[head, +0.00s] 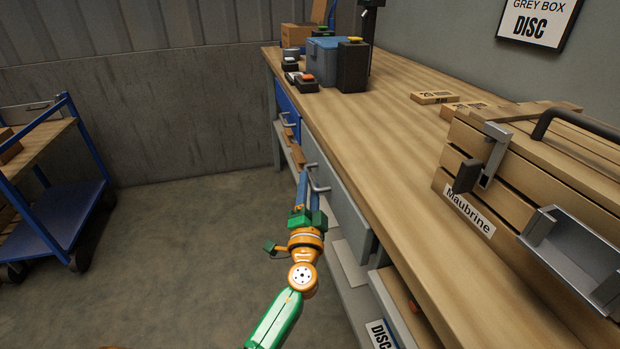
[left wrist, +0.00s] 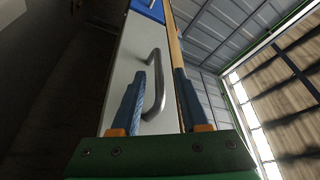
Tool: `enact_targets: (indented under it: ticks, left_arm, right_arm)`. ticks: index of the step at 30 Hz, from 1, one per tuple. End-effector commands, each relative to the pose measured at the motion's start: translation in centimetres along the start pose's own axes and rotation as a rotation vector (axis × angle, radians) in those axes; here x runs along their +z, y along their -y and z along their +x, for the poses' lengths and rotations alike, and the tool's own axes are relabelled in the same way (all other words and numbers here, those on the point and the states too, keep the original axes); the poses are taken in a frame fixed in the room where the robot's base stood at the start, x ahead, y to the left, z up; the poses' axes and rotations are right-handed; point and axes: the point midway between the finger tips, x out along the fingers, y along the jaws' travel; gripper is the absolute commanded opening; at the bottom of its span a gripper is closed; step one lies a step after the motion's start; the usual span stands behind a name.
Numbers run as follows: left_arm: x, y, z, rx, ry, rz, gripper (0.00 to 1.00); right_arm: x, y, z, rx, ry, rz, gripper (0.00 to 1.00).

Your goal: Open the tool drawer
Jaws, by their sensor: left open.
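The workbench has a grey drawer (head: 345,208) with a bar handle (head: 318,182) and, farther along, a blue drawer (head: 287,103) with its own handle (head: 288,120). Neither drawer looks pulled out. No label shows which is the tool drawer. My left gripper (head: 309,182) is at the grey drawer's handle. My right gripper is out of view.
The bench top (head: 400,140) carries a wooden chest (head: 545,165) labelled Maubrine at right and a blue box (head: 322,65) at the far end. A lower shelf holds a grey box (head: 385,305). A blue trolley (head: 60,215) stands left; the floor between is clear.

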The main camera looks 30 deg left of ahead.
Motion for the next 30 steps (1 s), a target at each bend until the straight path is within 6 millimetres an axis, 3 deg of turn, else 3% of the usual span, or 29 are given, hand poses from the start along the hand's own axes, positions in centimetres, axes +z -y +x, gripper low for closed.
enact_targets:
  ticks: [4,12,13,18,30]
  left_arm:
    - [0.0,0.0,2.2,0.001,0.0,0.0,0.45]
    - [0.1,-0.1,2.7,0.004,0.0,0.0,0.45]
    - [0.1,-0.1,2.7,0.004,0.0,0.0,0.42]
    - [0.1,-0.1,2.7,0.004,0.0,0.0,0.0]
    - [0.1,-0.2,2.7,0.005,0.0,0.0,0.0]
  right_arm:
    - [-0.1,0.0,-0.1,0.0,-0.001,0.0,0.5]
    - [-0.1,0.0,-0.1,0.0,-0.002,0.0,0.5]
    - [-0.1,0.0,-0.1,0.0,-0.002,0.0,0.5]
    - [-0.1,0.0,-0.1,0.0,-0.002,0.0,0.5]
    - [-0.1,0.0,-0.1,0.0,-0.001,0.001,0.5]
